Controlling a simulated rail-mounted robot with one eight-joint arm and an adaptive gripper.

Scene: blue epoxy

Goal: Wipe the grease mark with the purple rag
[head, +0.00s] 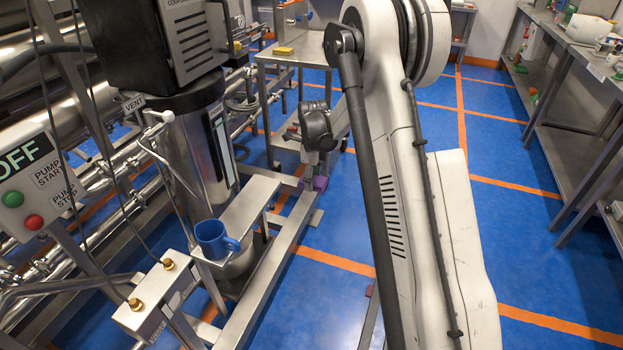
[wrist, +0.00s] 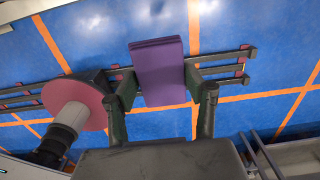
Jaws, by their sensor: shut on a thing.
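My gripper (wrist: 160,84) is shut on the purple rag (wrist: 160,62), a folded flat pad that sticks out beyond the fingertips. The blue floor shows beyond the rag in the wrist view. In the head view my gripper (head: 312,172) hangs at the centre, right of the steel vessel, with a small bit of purple showing at its lower end. I cannot make out the grease mark in either view.
A blue mug (head: 213,240) stands on a narrow steel bench (head: 250,203) at the lower middle. A steel vessel (head: 190,150) and pipes fill the left, with a pump control box (head: 35,190). A steel cart (head: 305,48) stands behind; a long workbench (head: 560,65) lines the right.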

